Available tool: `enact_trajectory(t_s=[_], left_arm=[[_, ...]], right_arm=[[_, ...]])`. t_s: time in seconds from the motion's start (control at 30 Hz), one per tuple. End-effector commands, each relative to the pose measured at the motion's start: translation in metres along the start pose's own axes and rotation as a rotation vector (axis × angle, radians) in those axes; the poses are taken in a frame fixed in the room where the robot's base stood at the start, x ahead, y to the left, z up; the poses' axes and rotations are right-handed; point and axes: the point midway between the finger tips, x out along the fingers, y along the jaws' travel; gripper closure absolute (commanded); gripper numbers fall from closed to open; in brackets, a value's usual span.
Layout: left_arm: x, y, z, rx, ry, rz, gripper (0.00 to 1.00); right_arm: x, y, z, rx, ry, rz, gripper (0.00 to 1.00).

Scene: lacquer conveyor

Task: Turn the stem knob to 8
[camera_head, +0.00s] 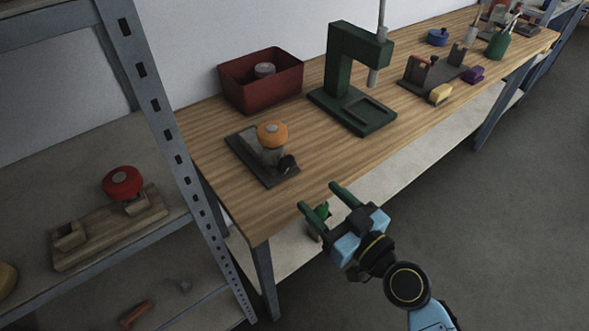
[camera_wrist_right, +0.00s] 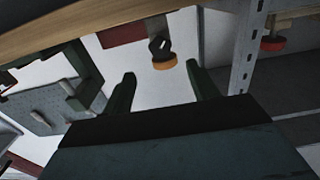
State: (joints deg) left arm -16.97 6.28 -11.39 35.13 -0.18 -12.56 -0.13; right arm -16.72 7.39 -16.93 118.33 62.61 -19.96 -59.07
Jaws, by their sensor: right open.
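A fixture with an orange round knob (camera_head: 272,134) on top and a small black knob (camera_head: 287,163) at its side stands on a dark base plate (camera_head: 245,156) near the front left of the wooden table. I cannot tell which is the stem knob, and no numbers are readable. In the right wrist view, an orange disc (camera_wrist_right: 165,64) and a black part (camera_wrist_right: 159,46) show beyond the fingers. My right gripper (camera_head: 318,197) is open and empty, with green fingers, in front of the table's edge and apart from the fixture. It also shows in the right wrist view (camera_wrist_right: 165,85).
The wooden table (camera_head: 225,195) also bears a red bin (camera_head: 270,92), a green press (camera_head: 352,85) and several small parts farther right. A metal shelf (camera_head: 160,120) stands left, holding a red-knobbed fixture (camera_head: 122,182). The floor to the right is clear.

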Motion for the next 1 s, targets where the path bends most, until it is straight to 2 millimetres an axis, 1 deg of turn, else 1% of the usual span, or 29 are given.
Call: enact_trajectory(t_s=[0.03,0.2,0.3,0.4,0.6,0.87,0.9,1.0], left_arm=[[-0.003,0.002,-0.001,-0.002,0.001,0.002,0.64],[-0.007,0.007,-0.004,-0.007,0.006,0.010,0.64],[-0.009,0.011,-0.006,-0.009,0.009,0.014,0.64],[-0.009,0.014,-0.007,-0.011,0.011,0.018,0.64],[-0.010,0.018,-0.008,-0.013,0.011,0.023,0.64],[-0.010,0.019,-0.007,-0.013,0.010,0.025,0.64],[-0.010,0.019,-0.007,-0.013,0.009,0.025,0.64],[-0.010,0.019,-0.006,-0.012,0.008,0.025,0.64]], right_arm=[[0.013,0.000,-0.003,0.004,0.004,0.002,0.41],[0.049,0.000,-0.002,0.004,0.003,0.001,0.41],[0.066,0.000,-0.001,0.003,0.001,0.000,0.41],[0.080,0.000,-0.001,0.001,0.000,0.001,0.41],[0.092,0.000,0.001,0.000,-0.002,0.000,0.41],[0.093,0.000,0.001,0.000,-0.002,0.000,0.41],[0.093,0.000,0.001,0.000,-0.002,0.000,0.44],[0.093,0.000,0.001,0.000,-0.002,0.000,0.57]])
